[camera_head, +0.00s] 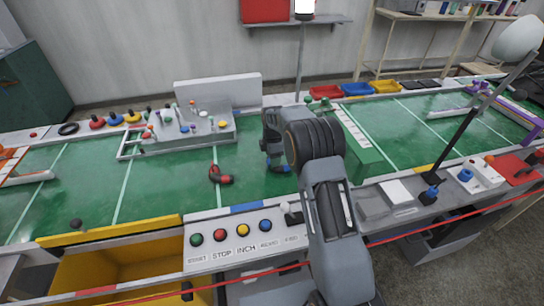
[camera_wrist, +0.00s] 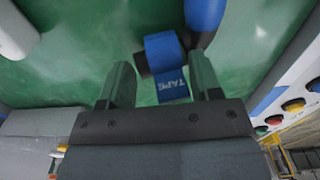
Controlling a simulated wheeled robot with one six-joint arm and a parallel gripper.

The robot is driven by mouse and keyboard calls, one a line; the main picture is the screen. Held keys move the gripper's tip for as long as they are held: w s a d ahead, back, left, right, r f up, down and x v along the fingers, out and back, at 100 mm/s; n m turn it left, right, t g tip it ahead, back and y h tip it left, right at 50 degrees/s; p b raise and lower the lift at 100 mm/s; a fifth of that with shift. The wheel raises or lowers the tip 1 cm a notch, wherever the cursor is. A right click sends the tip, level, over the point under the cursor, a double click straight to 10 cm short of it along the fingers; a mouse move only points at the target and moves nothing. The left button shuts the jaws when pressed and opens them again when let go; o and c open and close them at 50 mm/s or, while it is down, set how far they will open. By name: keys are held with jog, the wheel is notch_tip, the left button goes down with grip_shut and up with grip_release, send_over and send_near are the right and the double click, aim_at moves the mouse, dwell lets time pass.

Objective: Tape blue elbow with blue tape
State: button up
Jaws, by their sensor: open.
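My gripper (camera_wrist: 162,82) is open, with its two dark green fingers spread apart low over the green table (camera_wrist: 60,45). A blue band marked TAPE (camera_wrist: 167,62) shows between the fingers, nearer the right one. It lies over a dark piece, and I cannot tell whether it goes all the way around. The blue elbow (camera_wrist: 205,14) shows at the top right, just beyond the right finger, with dark parts next to the band. In the head view, my arm hides most of the elbow; a bit of blue (camera_head: 280,168) shows beneath the gripper.
A red elbow (camera_head: 222,177) lies on the table left of my gripper. A button panel (camera_head: 240,243) and a yellow-edged bin (camera_head: 110,228) are at the front. A grey fixture rack (camera_head: 185,140) stands behind left, and a green block (camera_head: 365,160) right of my arm.

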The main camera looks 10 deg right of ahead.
notch_tip(320, 180, up, 14)
jog(key=shift+f+p, duration=0.25)
jog(key=shift+p, duration=0.1)
jog(key=shift+t, duration=0.3)
jog(key=shift+c, duration=0.3)
